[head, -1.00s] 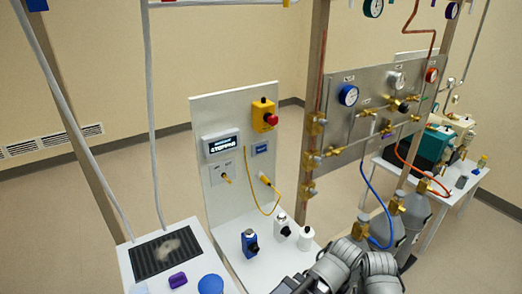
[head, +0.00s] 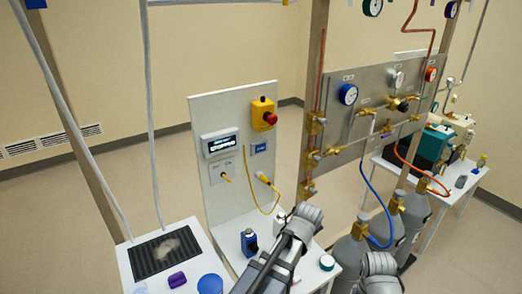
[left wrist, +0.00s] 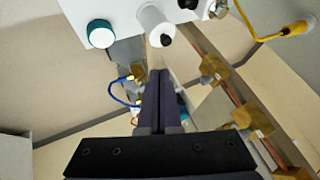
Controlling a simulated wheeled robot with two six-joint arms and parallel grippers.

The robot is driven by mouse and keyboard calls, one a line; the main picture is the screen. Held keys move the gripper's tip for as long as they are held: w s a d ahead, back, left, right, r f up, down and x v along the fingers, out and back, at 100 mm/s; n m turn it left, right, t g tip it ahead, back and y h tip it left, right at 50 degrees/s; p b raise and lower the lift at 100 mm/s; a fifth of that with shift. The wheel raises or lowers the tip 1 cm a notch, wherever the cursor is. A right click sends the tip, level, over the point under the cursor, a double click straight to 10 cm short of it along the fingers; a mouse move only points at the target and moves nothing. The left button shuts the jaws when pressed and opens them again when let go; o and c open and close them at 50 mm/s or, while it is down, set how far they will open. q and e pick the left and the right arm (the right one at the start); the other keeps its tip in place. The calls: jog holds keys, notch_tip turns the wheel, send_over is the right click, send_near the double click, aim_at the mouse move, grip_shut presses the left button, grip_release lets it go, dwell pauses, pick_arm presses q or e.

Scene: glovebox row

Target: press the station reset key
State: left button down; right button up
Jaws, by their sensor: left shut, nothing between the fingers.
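The upright white station panel (head: 205,125) stands in the head view. It carries a lit display (head: 219,143), a yellow box with a red mushroom button (head: 269,118), and a small blue label or key (head: 259,148); I cannot tell whether this is the reset key. My left gripper (left wrist: 161,78) is shut and empty in the left wrist view, pointing past the bottles. In the head view my left arm reaches in front of the panel's lower right, and its fingers are hidden. Only part of my right arm shows at the bottom; its gripper is out of view.
A white bottle (left wrist: 155,25) shows in the left wrist view. A yellow cable (head: 248,190) hangs on the panel. Gas cylinders (head: 350,256) and the valve panel (head: 370,108) stand to the right.

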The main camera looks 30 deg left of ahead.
aim_at(264, 149)
pick_arm(q)
jog(key=w+a+r+m+t+y, duration=0.1)
jog(key=w+a+r+t, duration=0.2)
jog(key=a, duration=0.6)
jog(key=w+a+r+m+t+y, duration=0.1)
jog(key=w+a+r+t, duration=0.3)
jog(key=w+a+r, duration=0.4)
jog(key=shift+w+a+r+m+y, duration=0.15)
jog(key=shift+a+r+m+y, duration=0.15)
jog(key=shift+a+r+y, duration=0.25)
jog(key=shift+f, duration=0.1)
jog(key=w+a, duration=0.4)
jog(key=a, duration=0.3)
jog(key=shift+w+a, duration=0.2)
jog(key=shift+a, duration=0.05)
dwell(0.9)
jog(key=shift+w+a, duration=0.25)
jog(key=shift+a, duration=0.15)
jog(key=shift+w+a, duration=0.2)
jog(key=shift+a, duration=0.1)
dwell(0.6)
jog(key=shift+s+d, duration=0.1)
dwell(0.3)
jog(key=shift+s+d, duration=0.35)
jog(key=shift+d, duration=0.25)
